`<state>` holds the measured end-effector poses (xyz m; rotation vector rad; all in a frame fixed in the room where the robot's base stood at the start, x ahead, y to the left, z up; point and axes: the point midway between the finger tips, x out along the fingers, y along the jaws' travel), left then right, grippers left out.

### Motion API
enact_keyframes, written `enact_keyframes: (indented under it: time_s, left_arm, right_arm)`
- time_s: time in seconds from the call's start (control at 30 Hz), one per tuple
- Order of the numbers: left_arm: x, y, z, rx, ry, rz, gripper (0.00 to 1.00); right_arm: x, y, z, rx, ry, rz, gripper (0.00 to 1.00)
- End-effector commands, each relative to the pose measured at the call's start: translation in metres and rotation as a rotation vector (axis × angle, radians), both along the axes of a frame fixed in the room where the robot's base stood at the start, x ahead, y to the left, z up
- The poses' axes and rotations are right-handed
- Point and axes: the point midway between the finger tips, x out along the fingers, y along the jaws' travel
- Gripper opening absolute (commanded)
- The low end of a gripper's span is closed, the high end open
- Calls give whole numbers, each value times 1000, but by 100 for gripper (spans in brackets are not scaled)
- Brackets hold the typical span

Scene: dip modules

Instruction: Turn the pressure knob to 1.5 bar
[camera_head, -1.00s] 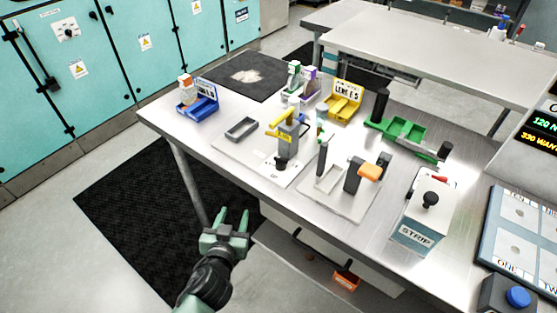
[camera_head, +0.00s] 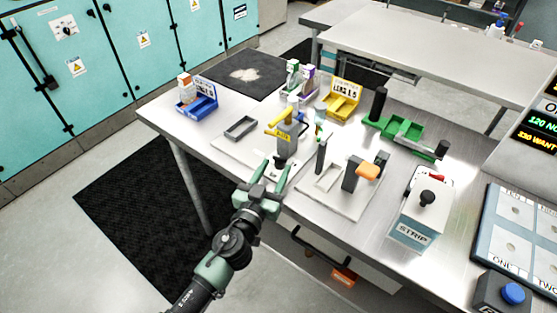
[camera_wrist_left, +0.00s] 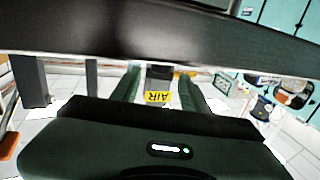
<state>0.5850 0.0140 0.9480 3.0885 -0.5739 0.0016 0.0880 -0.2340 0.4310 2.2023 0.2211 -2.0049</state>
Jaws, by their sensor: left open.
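The pressure knob (camera_head: 280,162) is a small black knob low on the front of the grey air unit, which has a yellow AIR label (camera_head: 283,134) and a yellow handle on top. My left gripper (camera_head: 275,170) is open at the table's front edge. Its two green fingertips point at the unit, and in the head view the knob shows just beyond and between them; I cannot tell whether they touch it. In the left wrist view the AIR label (camera_wrist_left: 157,97) shows between the open fingers. The knob and its scale are not readable there. My right gripper is not in view.
A grey tray (camera_head: 241,128) lies left of the unit, with a blue bin (camera_head: 198,107) behind it. A press with an orange handle (camera_head: 367,172) stands to the right, then the STRIP box (camera_head: 420,215). A yellow bin (camera_head: 341,103) stands at the back.

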Motion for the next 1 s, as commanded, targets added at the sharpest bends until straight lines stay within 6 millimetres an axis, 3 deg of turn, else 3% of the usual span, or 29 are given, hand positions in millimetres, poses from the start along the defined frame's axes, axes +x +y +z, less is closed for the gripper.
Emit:
enact_keyframes:
  time_s: [0.2, 0.57, 0.73, 1.0]
  left_arm:
    - [26, -10, 0, 1, 0, 0, 45]
    - [31, -12, 0, 0, 1, 0, 45]
    - [31, -12, 0, 0, 1, 1, 0]
    - [32, -11, -1, 3, 3, -28, 0]
  right_arm:
    - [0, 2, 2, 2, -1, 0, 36]
    - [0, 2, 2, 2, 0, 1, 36]
    - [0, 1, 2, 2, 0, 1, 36]
    - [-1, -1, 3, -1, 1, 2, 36]
